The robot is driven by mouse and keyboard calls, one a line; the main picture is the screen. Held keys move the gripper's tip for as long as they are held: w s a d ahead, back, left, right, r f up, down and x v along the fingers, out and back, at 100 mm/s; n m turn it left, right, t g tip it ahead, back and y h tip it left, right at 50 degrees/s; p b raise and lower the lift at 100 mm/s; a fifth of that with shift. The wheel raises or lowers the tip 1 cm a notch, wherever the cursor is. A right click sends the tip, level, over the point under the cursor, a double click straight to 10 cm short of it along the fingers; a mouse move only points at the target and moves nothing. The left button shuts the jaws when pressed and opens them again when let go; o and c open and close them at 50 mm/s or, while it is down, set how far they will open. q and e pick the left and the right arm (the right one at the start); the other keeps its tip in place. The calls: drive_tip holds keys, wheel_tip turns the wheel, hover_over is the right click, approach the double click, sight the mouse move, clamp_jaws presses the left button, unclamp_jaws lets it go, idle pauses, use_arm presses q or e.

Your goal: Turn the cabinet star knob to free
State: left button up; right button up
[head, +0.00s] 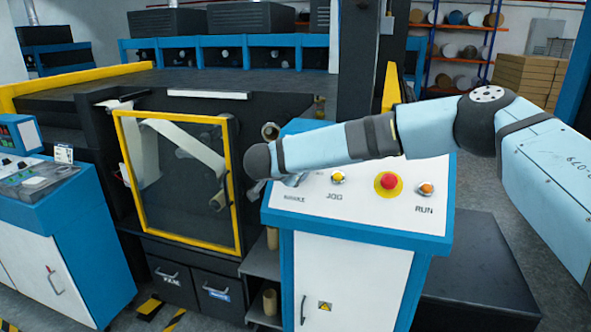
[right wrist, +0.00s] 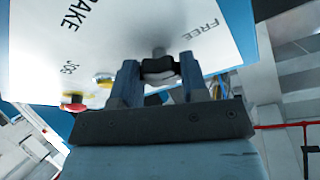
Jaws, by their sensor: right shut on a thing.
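The cabinet star knob (right wrist: 158,66) is a small black knob on the white sloping panel (head: 375,207). In the right wrist view my right gripper (right wrist: 160,76) is shut on it, one finger on each side. The word FREE (right wrist: 200,30) is printed to the right of the knob and the end of BRAKE (right wrist: 76,14) to its left. How far the knob is turned cannot be told. In the head view my right arm hides most of the knob and the FREE label; the BRAKE label (head: 295,197) shows below it. My left gripper is not in view.
A yellow JOG button (head: 338,178), a red button on a yellow base (head: 388,181) and an orange RUN button (head: 427,188) stand on the same panel, close to my right arm. A yellow-framed guard door (head: 240,190) is left of the cabinet (head: 346,285).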

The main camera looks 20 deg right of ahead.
idle(0.5)
drive_tip(key=o, duration=0.9)
drive_tip(key=b+v, duration=0.2)
drive_tip(key=v, duration=1.2)
drive_tip(key=shift+d+r, duration=0.1)
